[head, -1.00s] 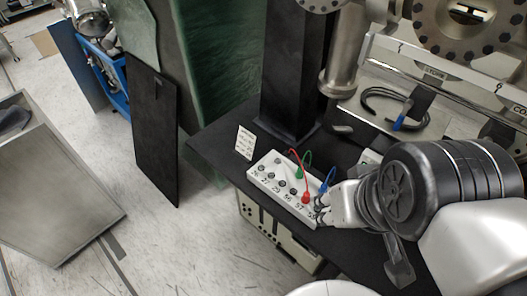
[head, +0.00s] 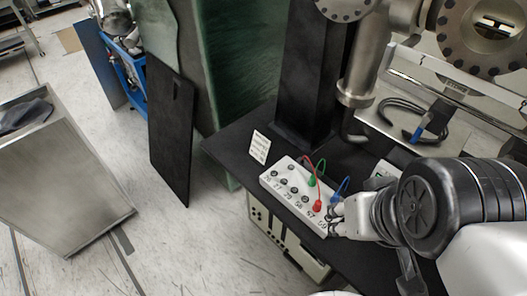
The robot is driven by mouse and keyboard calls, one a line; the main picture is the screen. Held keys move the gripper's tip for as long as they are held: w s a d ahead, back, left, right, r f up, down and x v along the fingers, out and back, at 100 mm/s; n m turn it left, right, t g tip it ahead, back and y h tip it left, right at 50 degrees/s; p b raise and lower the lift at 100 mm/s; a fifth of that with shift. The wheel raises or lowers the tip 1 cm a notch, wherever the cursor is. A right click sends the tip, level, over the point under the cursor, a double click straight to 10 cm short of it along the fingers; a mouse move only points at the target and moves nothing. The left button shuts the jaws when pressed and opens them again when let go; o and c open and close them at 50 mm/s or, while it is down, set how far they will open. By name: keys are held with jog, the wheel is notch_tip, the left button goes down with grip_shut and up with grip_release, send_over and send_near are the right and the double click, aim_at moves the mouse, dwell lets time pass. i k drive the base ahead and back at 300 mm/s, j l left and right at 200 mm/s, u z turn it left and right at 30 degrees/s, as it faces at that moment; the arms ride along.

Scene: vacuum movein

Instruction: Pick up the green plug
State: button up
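The green plug (head: 311,181) stands in the back row of a white socket box (head: 269,183) on the black table, with a green cable looping up from it. A red plug (head: 317,205) sits in front of it, and a blue plug (head: 335,197) sits to its right. My gripper (head: 334,221) is at the right end of the box, right of the green plug and apart from it. Its fingers are small and partly hidden by the wrist, so I cannot tell whether they are open or shut.
A small white label card (head: 260,147) stands behind the box's left end. A black column (head: 308,90) and a metal pipe (head: 361,75) rise behind. A coiled black cable (head: 405,115) lies at back right. The black table (head: 231,143) is bare at its left corner.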

aim_at(312, 183)
jog(key=i+j, duration=0.2)
jog(key=j, duration=0.15)
jog(key=i+j, duration=0.2)
jog(key=j, duration=0.15)
jog(key=i+j, duration=0.2)
jog(key=j, duration=0.2)
jog(key=z, duration=0.4)
jog(key=j+z, duration=0.15)
jog(key=z, duration=0.65)
jog(key=j+z, duration=0.15)
jog(key=z, duration=0.3)
jog(key=j+z, duration=0.1)
jog(key=z, duration=0.3)
